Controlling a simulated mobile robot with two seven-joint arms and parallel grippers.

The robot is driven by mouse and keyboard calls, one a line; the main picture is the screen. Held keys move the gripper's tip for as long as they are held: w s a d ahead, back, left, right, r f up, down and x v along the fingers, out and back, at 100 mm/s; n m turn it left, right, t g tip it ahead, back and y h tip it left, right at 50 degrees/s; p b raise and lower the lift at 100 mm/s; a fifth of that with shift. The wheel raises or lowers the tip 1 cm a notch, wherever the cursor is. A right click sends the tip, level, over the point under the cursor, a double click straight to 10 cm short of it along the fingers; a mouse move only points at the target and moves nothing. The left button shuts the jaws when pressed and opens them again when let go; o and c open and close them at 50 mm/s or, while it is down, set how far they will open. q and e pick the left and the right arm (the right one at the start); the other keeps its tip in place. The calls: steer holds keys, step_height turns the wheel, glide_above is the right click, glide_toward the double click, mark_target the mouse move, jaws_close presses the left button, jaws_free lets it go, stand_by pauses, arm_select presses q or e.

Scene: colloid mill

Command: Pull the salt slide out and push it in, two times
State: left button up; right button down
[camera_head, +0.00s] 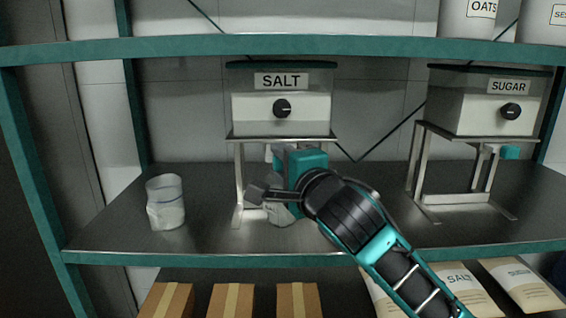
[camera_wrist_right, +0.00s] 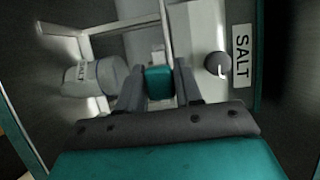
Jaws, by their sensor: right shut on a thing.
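The salt dispenser (camera_head: 281,108) is a pale box labelled SALT with a black knob, on a metal stand on the shelf. My right gripper (camera_head: 300,165) is just under its front edge; its fingertips are hidden in the head view. In the right wrist view, my right gripper (camera_wrist_right: 158,75) is shut on the teal tab of the salt slide (camera_wrist_right: 158,84). How far out the slide is cannot be told. A whitish container labelled SALT (camera_wrist_right: 95,77) stands below the dispenser, mostly hidden by my arm in the head view. My left gripper is not in view.
A sugar dispenser (camera_head: 490,108) with its own teal tab (camera_head: 510,152) stands at the right. A clear cup with white contents (camera_head: 166,203) stands at the left. The teal front edge (camera_head: 200,258) bounds the shelf; boxes and bags lie below it.

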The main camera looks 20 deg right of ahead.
steer(key=w, duration=0.1)
steer(key=w+p, duration=0.1)
steer(key=w, duration=0.1)
steer(key=shift+d+r+p, duration=0.3)
steer(key=shift+r, duration=0.05)
steer(key=shift+w+d+f, duration=0.2)
steer(key=shift+w+d, duration=0.05)
steer(key=shift+w, duration=0.2)
steer(key=c, duration=0.8)
jaws_free()
steer(key=shift+f, duration=0.15)
steer(key=shift+c, duration=0.2)
steer(key=s+d, duration=0.1)
steer(key=s, duration=1.1)
steer(key=shift+s+d, duration=0.25)
steer(key=shift+s, duration=0.15)
